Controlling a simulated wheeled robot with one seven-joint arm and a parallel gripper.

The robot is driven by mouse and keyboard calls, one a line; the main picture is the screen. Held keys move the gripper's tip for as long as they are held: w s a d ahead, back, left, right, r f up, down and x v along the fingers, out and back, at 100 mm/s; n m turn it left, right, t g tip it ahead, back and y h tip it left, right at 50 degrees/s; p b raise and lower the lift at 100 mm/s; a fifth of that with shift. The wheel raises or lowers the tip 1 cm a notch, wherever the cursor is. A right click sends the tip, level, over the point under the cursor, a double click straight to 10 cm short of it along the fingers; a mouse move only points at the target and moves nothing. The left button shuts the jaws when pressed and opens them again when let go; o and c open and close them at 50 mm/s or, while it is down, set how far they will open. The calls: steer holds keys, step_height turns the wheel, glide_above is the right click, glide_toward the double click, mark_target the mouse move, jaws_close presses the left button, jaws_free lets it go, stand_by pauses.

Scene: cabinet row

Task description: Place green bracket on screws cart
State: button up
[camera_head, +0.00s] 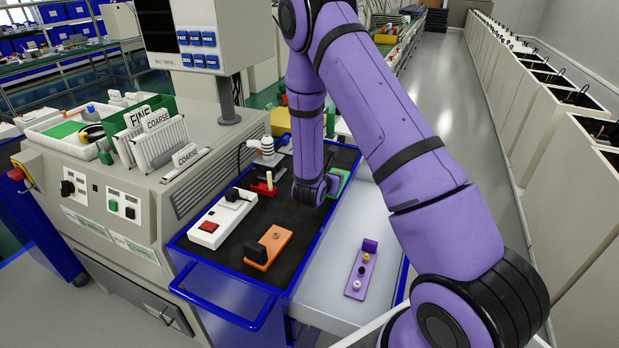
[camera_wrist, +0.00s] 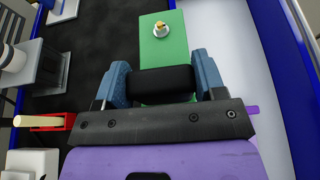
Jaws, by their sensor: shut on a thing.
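The green bracket (camera_wrist: 163,50) shows in the wrist view as a flat green plate with a yellow-topped screw (camera_wrist: 161,31) near its far end. My gripper (camera_wrist: 164,82) has its blue fingers shut on the black block at the bracket's near end. In the head view, only part of the green bracket (camera_head: 343,180) shows beside my purple wrist, at the right edge of the blue-railed cart (camera_head: 222,262); my fingers are hidden there.
On the cart's black mat stand an orange bracket (camera_head: 277,240), a white box with a red button (camera_head: 212,226) and a red holder (camera_head: 264,188). A purple bracket with screws (camera_head: 357,283) lies on the pale side surface (camera_head: 325,287). A grey machine (camera_head: 130,180) stands left.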

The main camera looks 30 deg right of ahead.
steer(key=shift+w+d+f, duration=0.1)
steer(key=shift+w+f, duration=0.65)
steer(key=shift+w, duration=1.05)
steer(key=shift+w+d+f, duration=0.1)
steer(key=shift+w+f, duration=0.65)
steer(key=shift+w, duration=1)
steer(key=shift+w+d+f, duration=0.1)
steer(key=shift+w+f, duration=0.65)
steer(key=shift+w, duration=1.05)
steer(key=shift+f, duration=0.1)
steer(key=o, duration=1.3)
